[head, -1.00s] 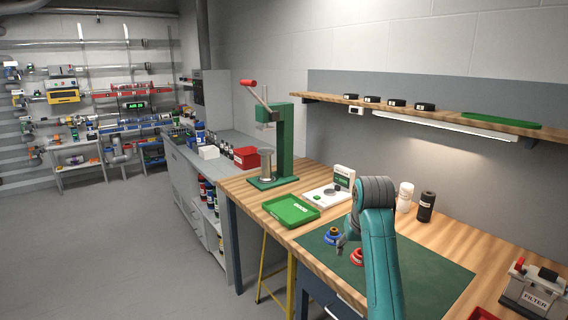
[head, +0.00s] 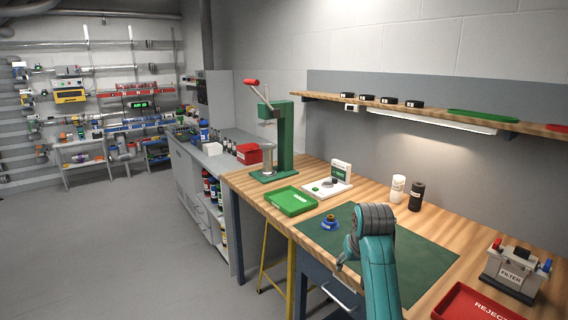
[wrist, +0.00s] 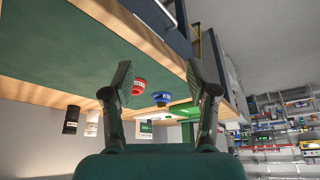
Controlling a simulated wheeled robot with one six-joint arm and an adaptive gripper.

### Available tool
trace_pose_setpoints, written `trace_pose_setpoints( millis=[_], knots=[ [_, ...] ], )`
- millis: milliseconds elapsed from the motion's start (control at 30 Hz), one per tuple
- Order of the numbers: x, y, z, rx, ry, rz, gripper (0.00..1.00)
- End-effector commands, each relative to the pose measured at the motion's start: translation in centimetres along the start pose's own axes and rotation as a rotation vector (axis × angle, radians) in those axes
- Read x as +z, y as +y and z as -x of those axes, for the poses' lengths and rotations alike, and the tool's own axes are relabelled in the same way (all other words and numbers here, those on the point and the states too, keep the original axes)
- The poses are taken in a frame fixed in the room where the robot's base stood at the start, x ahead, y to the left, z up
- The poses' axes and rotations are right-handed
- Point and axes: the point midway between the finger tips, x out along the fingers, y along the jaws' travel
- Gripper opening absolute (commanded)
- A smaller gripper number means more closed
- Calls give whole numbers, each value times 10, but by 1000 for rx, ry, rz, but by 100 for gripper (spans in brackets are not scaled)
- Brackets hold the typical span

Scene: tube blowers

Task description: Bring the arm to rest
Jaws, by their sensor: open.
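My teal arm (head: 376,260) reaches up from the bottom of the head view, bent at a grey joint, over the front of the green mat (head: 425,265). My gripper (wrist: 160,80) shows in the wrist view with its two dark fingers wide apart and nothing between the tips. A blue part (head: 330,223) sits on the mat beyond the arm; it also shows in the wrist view (wrist: 161,98). A red part (wrist: 139,87) sits near it, seen past the fingers. In the head view the arm hides the red part.
A green tray (head: 291,201), a green press (head: 285,140) and a white scale (head: 325,189) stand at the bench's far left. White and black bottles (head: 416,197) stand behind the mat. A FILTER box (head: 512,270) and red REJECT tray (head: 475,302) are right. Open floor lies left.

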Motion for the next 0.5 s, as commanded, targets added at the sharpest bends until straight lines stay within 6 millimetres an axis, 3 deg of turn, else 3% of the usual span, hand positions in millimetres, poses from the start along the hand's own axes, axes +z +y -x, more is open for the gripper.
trace_pose_setpoints(
  millis=[267,500],
  knots=[
    [42,0,-50,0,46,0,58],
    [111,0,-107,0,124,-1,58]
  ],
)
